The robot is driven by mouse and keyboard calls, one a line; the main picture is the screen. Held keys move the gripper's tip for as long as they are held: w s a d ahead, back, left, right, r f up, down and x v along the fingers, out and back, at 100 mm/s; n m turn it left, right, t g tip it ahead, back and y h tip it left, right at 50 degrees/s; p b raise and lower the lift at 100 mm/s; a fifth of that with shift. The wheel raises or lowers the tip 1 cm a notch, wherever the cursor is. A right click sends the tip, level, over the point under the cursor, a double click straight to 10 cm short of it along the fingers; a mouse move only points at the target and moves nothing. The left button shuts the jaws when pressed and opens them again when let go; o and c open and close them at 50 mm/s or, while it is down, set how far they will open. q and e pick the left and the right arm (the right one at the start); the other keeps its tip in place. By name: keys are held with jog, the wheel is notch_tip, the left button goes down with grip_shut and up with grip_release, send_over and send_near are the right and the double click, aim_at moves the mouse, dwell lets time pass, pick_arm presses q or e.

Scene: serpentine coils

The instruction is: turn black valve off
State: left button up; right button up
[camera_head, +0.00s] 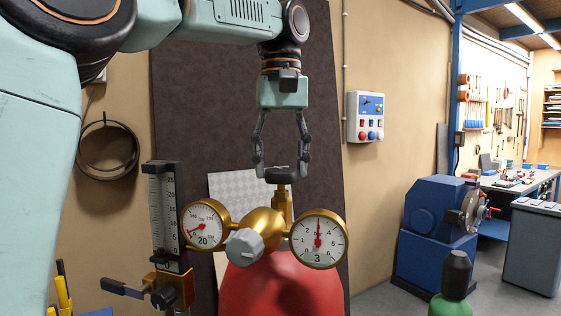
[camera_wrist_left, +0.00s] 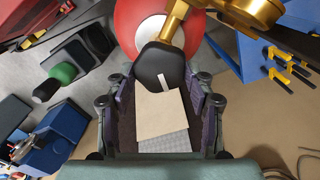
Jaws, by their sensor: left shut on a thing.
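The black valve (camera_head: 281,176) is a dark rounded handwheel on top of the brass stem (camera_head: 282,203) of a red cylinder (camera_head: 285,285). In the left wrist view the black valve (camera_wrist_left: 160,62) shows from above with a white mark on it. My left gripper (camera_head: 281,168) points down from above, with one finger on each side of the valve, and is shut on it. The fingers also flank the valve in the left wrist view (camera_wrist_left: 160,84). My right gripper is not in view.
Two round gauges (camera_head: 318,239) and a grey knob (camera_head: 244,246) sit just below the valve. A flowmeter (camera_head: 163,215) stands to the left. A blue machine (camera_head: 428,235) and a green bottle (camera_head: 452,307) are at right. A control box (camera_head: 367,117) hangs on the wall.

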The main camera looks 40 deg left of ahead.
pick_arm(q)
jog(key=m, duration=0.4)
jog(key=shift+m, duration=0.3)
jog(key=m, duration=0.3)
jog(key=shift+d+m, duration=0.1)
jog(key=shift+m, duration=0.3)
jog(key=m, duration=0.4)
jog(key=shift+m, duration=2)
jog(key=shift+r, duration=0.1)
jog(key=o, duration=1.2)
jog(key=shift+s, duration=0.15)
jog(key=shift+c, duration=0.2)
